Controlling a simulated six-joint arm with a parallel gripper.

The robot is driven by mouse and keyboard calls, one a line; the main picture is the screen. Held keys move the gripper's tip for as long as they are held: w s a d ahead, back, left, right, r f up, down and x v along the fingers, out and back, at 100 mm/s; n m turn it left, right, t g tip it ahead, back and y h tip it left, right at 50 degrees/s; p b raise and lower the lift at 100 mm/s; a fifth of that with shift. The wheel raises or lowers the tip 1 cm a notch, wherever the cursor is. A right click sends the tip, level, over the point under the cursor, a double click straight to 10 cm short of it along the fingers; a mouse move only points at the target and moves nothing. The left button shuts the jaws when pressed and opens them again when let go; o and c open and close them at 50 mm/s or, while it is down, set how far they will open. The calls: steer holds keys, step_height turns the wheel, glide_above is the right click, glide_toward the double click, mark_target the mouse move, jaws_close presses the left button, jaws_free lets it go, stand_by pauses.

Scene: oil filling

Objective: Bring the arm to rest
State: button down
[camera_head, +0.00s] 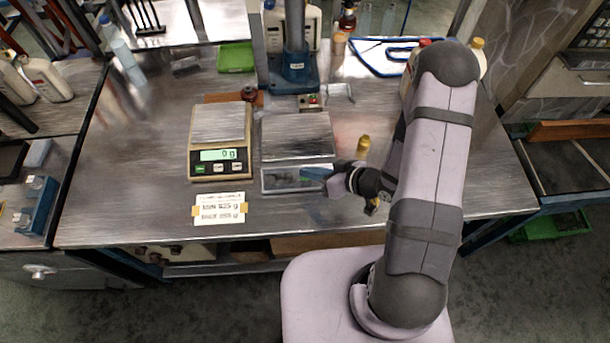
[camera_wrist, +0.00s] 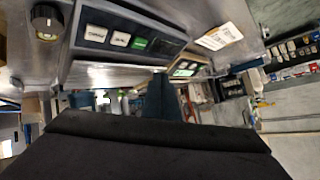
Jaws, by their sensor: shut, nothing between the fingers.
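My gripper (camera_head: 316,173) is low over the front of the metal bench, pointing left. Its blue fingers are shut and empty. They are just in front of the flat metal plate (camera_head: 297,135), over the front panel (camera_head: 280,181) of that device; whether they touch it I cannot tell. My arm bends down from the right side. In the wrist view the fingers (camera_wrist: 164,100) show together as one blue strip above the dark gripper body. Beyond them is a panel with buttons (camera_wrist: 120,39).
A scale (camera_head: 219,142) reading 0 g stands left of the plate, with a paper label (camera_head: 219,209) in front. A blue column stand (camera_head: 293,70) rises behind the plate. A yellow-capped item (camera_head: 363,146) is close to my wrist. Bottles stand at the back.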

steer(key=shift+w+d, duration=0.1)
steer(key=d+r+m+g+h+b, duration=0.15)
steer(key=d+r+h, duration=0.25)
steer(key=d+h, duration=0.6)
steer(key=s+r+m+g, duration=0.2)
steer(key=s+r, duration=0.2)
steer(key=s, duration=0.3)
steer(key=s+r+m+g+y, duration=0.1)
steer(key=s+r+m+g, duration=0.1)
steer(key=s, duration=0.5)
step_height(320, 180, up, 2)
steer(key=shift+s+a+r+g+b, duration=0.2)
steer(key=shift+a+g+b, duration=0.2)
steer(key=shift+g, duration=0.25)
